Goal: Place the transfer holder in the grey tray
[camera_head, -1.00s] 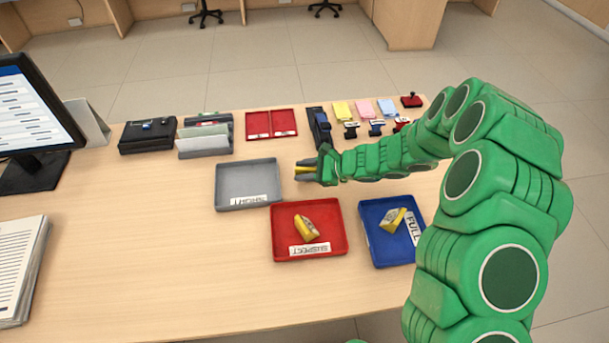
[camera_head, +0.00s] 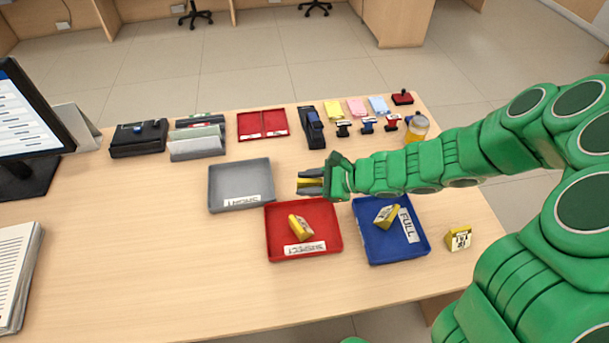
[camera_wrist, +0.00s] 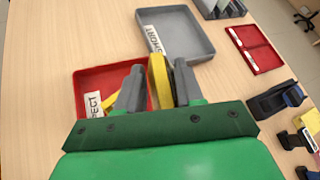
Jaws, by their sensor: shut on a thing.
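My gripper (camera_head: 303,183) is shut on a yellow holder (camera_head: 312,182), which I take to be the transfer holder. The fingers partly hide it; its yellow edge shows between them in the wrist view (camera_wrist: 157,80). The grey tray (camera_head: 222,206), labelled SHORT, is empty and lies just left of my gripper in the head view. It is ahead of the fingers in the wrist view (camera_wrist: 203,50). My gripper is over the counter, between the grey tray and the back of the red tray, and the holder is outside the grey tray.
A red tray (camera_head: 276,252) and a blue tray (camera_head: 383,254) each hold a yellow holder. Another yellow holder (camera_head: 459,239) stands at right. A bottle (camera_head: 418,128), red double tray (camera_head: 262,124) and stamps (camera_head: 367,126) stand behind.

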